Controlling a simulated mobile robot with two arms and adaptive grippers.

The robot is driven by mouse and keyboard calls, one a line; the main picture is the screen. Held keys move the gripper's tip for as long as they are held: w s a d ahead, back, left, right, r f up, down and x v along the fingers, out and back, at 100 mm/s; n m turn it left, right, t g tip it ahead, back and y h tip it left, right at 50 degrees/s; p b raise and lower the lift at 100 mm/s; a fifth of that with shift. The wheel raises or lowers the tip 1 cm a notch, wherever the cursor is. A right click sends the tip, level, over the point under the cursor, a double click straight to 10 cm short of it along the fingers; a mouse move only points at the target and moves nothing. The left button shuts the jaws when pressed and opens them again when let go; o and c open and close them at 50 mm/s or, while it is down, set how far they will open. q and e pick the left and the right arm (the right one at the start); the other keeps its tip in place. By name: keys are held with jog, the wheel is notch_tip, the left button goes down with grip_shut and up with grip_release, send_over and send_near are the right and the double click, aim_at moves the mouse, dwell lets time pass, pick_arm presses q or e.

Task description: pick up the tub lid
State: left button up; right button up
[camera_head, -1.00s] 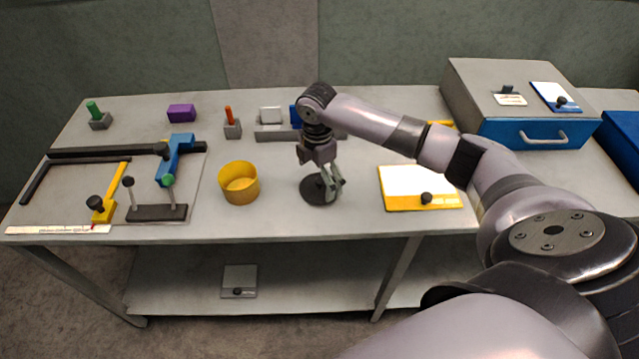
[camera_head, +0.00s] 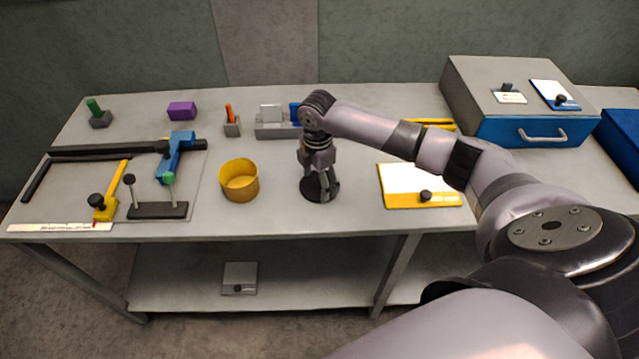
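The tub lid (camera_head: 311,194) is a dark round disc lying on the bench, right of the open yellow tub (camera_head: 239,189). My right gripper (camera_head: 321,184) points down over the middle of the lid. Its fingers are drawn together at the lid's centre and appear shut on its grip, which they hide. The lid looks flat on the bench, with no clear gap under it. My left gripper is not in view.
A yellow-edged white board (camera_head: 405,185) with a black knob lies right of the lid. A black-framed fixture (camera_head: 157,211) stands left of the tub. Small blocks and holders, including a purple block (camera_head: 182,111), line the back. A grey case (camera_head: 515,75) with a blue drawer stands at right.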

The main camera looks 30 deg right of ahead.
jog(key=shift+s+f, duration=0.1)
jog(key=shift+s, duration=0.15)
jog(key=c, duration=0.8)
jog(key=shift+a, duration=0.1)
jog(key=shift+c, duration=0.2)
